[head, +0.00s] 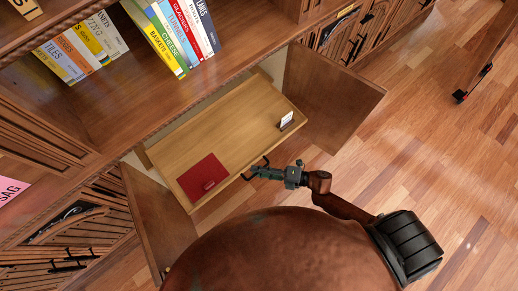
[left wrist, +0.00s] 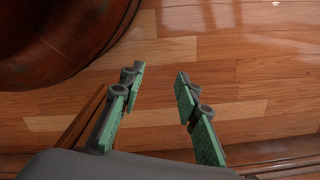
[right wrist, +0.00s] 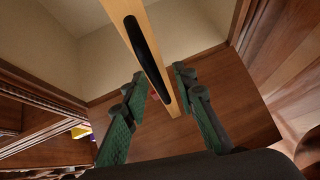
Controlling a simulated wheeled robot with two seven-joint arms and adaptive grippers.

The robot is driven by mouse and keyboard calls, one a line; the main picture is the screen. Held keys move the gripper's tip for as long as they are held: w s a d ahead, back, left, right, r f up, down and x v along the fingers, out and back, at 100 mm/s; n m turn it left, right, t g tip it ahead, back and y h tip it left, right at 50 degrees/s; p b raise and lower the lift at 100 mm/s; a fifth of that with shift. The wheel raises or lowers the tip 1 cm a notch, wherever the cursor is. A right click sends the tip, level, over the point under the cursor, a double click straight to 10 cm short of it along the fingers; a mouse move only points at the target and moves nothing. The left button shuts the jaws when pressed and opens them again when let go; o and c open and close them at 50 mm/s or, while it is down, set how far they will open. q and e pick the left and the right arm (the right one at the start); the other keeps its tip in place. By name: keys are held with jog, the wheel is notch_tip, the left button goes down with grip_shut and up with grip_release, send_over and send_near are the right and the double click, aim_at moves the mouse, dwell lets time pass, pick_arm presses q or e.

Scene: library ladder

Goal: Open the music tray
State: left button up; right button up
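The music tray (head: 235,120) is a light wooden pull-out tray that extends from the cabinet between two open doors. A dark red folder (head: 203,178) lies in it, and a small white card (head: 286,120) stands near its right edge. A black handle (head: 265,162) is on its front edge; the front strip and handle (right wrist: 146,50) also show in the right wrist view. My right gripper (head: 256,172) is at this handle; its fingers (right wrist: 160,78) are apart, one on each side of it, with gaps visible. My left gripper (left wrist: 158,78) is open and empty above the floor, outside the head view.
The right door (head: 325,98) and left door (head: 160,225) stand open beside the tray. Books (head: 180,35) stand on the shelf above it. A dark wooden piece (head: 485,60) stands at the far right.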

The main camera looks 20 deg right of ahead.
jog(key=v, duration=1.2)
jog(key=shift+w+f, duration=0.1)
